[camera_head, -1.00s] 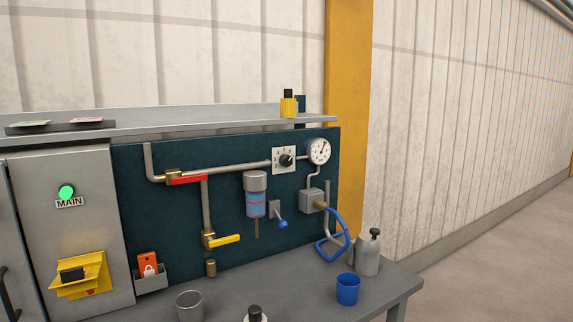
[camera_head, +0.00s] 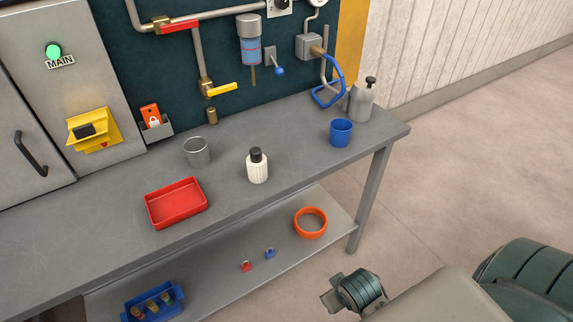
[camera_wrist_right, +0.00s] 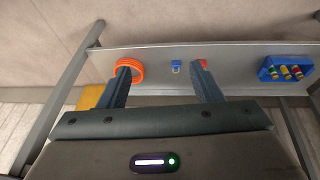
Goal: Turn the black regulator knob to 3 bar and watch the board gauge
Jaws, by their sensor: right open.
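The black regulator knob (camera_head: 284,4) is at the top edge of the head view, partly cut off, on its white plate on the dark green board. The board gauge (camera_head: 317,2) beside it shows only its lower rim; its needle is out of view. My right gripper (camera_wrist_right: 162,76) is open and empty in the right wrist view, its two fingers apart over the floor and lower shelf. It is far from the knob. My right arm enters the head view at lower right. My left gripper is not in view.
On the bench (camera_head: 300,150) stand a red tray (camera_head: 176,205), a grey cup (camera_head: 197,152), a white bottle (camera_head: 258,170), a blue cup (camera_head: 341,133) and a grey bottle (camera_head: 361,103). The lower shelf holds an orange ring (camera_head: 311,223) and a blue crate (camera_head: 153,302). Floor at right is clear.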

